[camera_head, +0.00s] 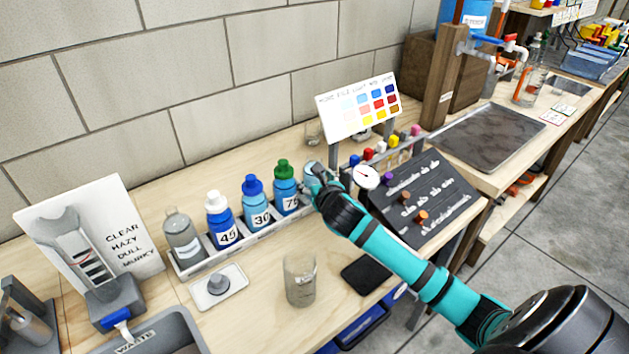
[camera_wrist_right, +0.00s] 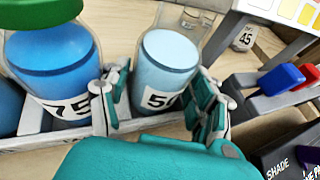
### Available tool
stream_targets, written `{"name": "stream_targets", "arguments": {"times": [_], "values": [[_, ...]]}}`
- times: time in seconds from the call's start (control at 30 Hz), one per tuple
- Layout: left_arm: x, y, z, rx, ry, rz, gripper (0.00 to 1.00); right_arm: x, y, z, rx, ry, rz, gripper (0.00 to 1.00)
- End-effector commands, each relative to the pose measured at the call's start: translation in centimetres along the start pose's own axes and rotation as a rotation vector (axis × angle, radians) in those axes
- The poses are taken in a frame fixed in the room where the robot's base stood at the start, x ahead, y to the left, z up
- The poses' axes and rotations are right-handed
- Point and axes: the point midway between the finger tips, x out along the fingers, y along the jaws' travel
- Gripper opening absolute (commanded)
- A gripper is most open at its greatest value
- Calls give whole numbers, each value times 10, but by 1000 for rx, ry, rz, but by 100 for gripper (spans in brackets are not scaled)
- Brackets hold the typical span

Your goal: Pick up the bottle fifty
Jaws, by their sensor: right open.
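The bottle fifty (camera_wrist_right: 166,62) is a clear bottle with pale blue contents, upright in the rack; its label reads "5" and part of a further digit. In the head view it (camera_head: 309,167) is mostly hidden behind my right gripper (camera_head: 318,181). In the right wrist view my right gripper (camera_wrist_right: 163,88) is open, with one finger on each side of the bottle's lower part. I cannot tell whether either finger touches it. My left gripper is not in view.
The 75 bottle (camera_head: 285,187) with a green cap stands close on the left. Other bottles share the white rack (camera_head: 240,242). A colour chart (camera_head: 358,108) and a row of coloured valves (camera_head: 381,147) are on the right. A glass beaker (camera_head: 300,282) stands in front.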

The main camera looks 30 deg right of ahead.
Motion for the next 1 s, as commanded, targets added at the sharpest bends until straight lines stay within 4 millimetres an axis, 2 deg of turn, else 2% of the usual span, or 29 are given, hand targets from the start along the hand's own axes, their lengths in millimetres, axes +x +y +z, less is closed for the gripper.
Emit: {"name": "stream_targets", "arguments": {"times": [0.07, 0.5, 0.77, 0.87, 1.0], "values": [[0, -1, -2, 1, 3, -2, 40, 0, 0, 0, 0, 0, 1, 60], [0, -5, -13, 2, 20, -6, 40, -1, 0, 0, 0, 0, 0, 3], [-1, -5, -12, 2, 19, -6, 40, -2, 0, 5, -1, -5, 1, 3], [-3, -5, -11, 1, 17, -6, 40, -6, -1, 16, -2, -8, 0, 3], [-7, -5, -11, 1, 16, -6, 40, -17, -1, 42, -3, -11, 0, 3]]}}
